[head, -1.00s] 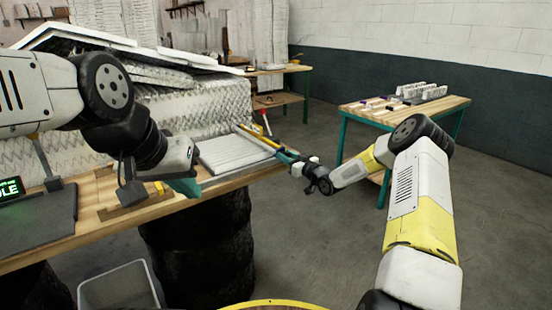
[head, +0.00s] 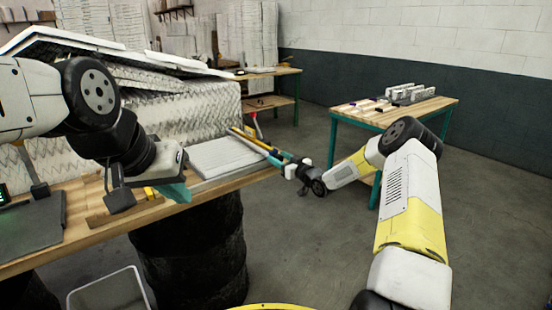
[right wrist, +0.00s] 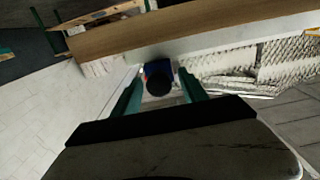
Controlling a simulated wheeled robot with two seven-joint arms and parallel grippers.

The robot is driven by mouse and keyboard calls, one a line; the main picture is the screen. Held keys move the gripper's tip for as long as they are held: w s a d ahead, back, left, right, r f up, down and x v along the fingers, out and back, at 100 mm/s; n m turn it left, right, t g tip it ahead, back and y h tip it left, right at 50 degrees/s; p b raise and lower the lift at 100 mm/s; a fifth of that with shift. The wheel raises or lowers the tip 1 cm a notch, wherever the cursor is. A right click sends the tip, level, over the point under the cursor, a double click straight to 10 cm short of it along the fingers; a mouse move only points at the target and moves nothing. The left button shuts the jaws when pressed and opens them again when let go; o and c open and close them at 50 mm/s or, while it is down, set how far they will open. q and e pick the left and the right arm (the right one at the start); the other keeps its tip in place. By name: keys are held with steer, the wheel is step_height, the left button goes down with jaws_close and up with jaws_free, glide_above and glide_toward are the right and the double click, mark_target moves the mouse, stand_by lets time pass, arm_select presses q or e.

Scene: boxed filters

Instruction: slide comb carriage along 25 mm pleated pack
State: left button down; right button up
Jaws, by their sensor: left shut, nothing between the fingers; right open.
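A flat white pleated pack (head: 222,157) lies at the right end of the near bench in the head view. A yellow and dark rail (head: 250,139) runs along its right side. My right gripper (head: 283,162) is at the rail's near end. In the right wrist view, its green fingers (right wrist: 160,92) are open, one on each side of a dark round knob (right wrist: 162,87) on a blue and red part, perhaps the comb carriage. I cannot tell whether they touch it. My left gripper (head: 177,193) is shut and empty above the bench's front edge, left of the pack.
A large stack of pleated filter material (head: 205,110) stands behind the pack. A second bench (head: 440,103) with white boxed pieces stands at the right. A grey bin (head: 110,290) and a black drum (head: 195,255) are below the near bench. Open floor lies between the benches.

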steer(key=v, duration=0.7)
steer(key=shift+s+d, duration=0.2)
steer(key=shift+s, duration=0.1)
steer(key=s+d+r+m+g+h, duration=0.1)
steer(key=s+d+r+g+h, duration=0.15)
steer(key=s+r+h, duration=0.45)
steer(key=s+d+r+m+g+h, duration=0.2)
steer(key=s+r+g, duration=0.1)
steer(key=s+r, duration=0.75)
steer(key=s+a+r+m+g, duration=0.1)
steer(key=s, duration=1.3)
steer(key=s+a+r+m+g+y, duration=0.1)
steer(key=s+m+g, duration=0.1)
steer(key=s, duration=1.2)
steer(key=shift+a+r, duration=0.35)
